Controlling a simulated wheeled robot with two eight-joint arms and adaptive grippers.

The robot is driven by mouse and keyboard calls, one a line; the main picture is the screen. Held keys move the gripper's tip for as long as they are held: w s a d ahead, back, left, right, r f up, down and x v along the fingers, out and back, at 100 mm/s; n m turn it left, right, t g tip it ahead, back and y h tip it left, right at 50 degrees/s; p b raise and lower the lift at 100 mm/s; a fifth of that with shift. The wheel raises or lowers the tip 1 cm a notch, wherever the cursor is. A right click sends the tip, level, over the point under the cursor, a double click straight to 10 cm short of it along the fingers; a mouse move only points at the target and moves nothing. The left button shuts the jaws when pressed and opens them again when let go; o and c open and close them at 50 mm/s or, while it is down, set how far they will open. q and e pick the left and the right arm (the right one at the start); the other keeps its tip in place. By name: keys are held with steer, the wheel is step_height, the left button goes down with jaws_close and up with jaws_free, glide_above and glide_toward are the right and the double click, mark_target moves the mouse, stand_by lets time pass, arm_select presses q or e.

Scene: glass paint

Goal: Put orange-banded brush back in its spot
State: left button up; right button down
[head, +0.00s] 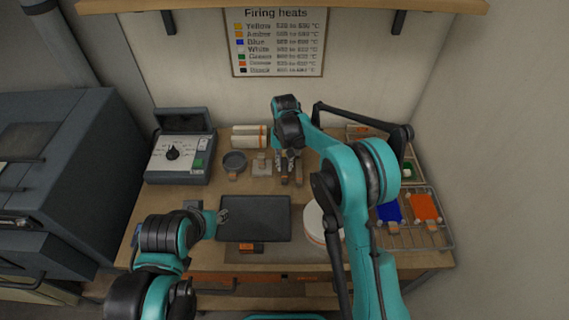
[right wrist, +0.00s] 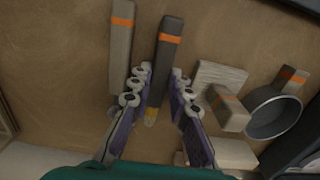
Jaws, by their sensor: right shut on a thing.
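The orange-banded brush, a dark flat handle with an orange band and a yellowish tip (right wrist: 167,50), lies between the fingers of my right gripper (right wrist: 155,95) in the right wrist view. The right gripper is shut on it, over the table behind the black tray. In the head view my right gripper (head: 289,156) hides part of it. A lighter orange-banded stick (right wrist: 121,50) lies beside it, apart from the fingers. My left gripper (head: 222,215) is by the left edge of the black tray (head: 255,218); its finger opening is too small to tell.
A grey cup (right wrist: 272,112), a pale wooden pad (right wrist: 222,72) and an orange-banded block (right wrist: 230,110) are close to the right gripper. A control box (head: 180,158) stands at left. Blue (head: 389,212) and orange (head: 425,207) squares lie in a rack at right.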

steer(key=shift+f, duration=0.3)
stand_by(0.4)
steer(key=c, duration=1.3)
jaws_free()
steer(key=shift+c, duration=0.2)
